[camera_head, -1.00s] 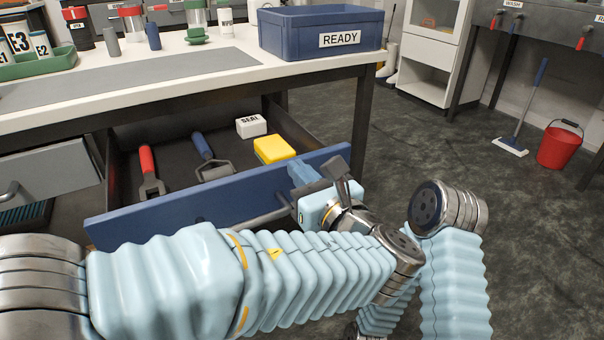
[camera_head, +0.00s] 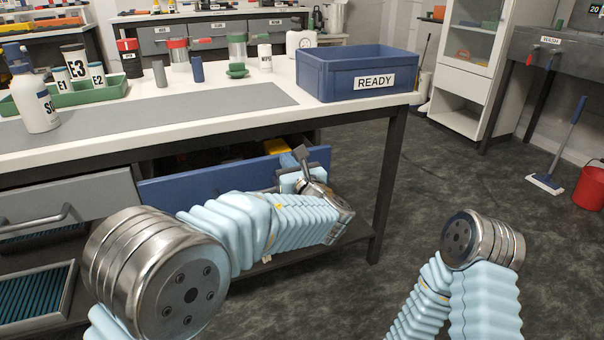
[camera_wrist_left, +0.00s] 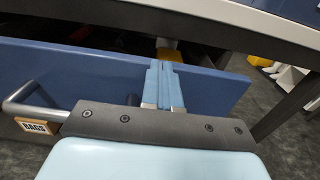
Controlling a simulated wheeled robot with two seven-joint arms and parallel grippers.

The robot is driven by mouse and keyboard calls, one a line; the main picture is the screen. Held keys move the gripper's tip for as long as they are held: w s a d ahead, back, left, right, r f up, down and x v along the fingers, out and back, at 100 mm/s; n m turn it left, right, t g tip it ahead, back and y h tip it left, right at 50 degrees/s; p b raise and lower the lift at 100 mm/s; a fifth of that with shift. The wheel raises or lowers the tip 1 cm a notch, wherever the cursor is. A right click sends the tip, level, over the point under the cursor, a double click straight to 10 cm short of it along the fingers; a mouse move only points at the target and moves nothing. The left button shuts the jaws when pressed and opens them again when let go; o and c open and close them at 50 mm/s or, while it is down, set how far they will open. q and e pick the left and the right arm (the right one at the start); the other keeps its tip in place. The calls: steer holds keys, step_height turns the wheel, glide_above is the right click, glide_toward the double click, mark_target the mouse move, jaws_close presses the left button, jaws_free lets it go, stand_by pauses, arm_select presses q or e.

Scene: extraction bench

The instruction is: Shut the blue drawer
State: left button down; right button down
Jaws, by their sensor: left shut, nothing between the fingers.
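The blue drawer (camera_head: 212,180) is under the white-topped bench and stands partly open. A dark gap shows behind its front panel, with part of a yellow thing (camera_head: 277,146) inside. My left gripper (camera_head: 299,156) is at the right part of the panel, fingers shut and empty. In the left wrist view the shut fingers (camera_wrist_left: 164,84) lie against or just over the blue front (camera_wrist_left: 215,88); exact contact is hard to tell. The drawer's bar handle (camera_wrist_left: 25,98) and a BAGS label (camera_wrist_left: 36,127) are left of the fingers. My right gripper is out of view.
A blue READY crate (camera_head: 325,80) stands on the bench (camera_head: 345,108) above the drawer's right end. A bench leg (camera_head: 388,185) is right of the drawer. A grey drawer (camera_head: 75,198) is to the left. The dark floor to the right is largely clear.

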arm_select(q)
steer(key=p+x, duration=0.1)
steer(key=x, duration=0.6)
steer(key=shift+w, duration=0.35)
steer(key=shift+w+a+r+p, duration=0.1)
steer(key=shift+a+r+p, duration=0.1)
steer(key=shift+a+p, duration=0.1)
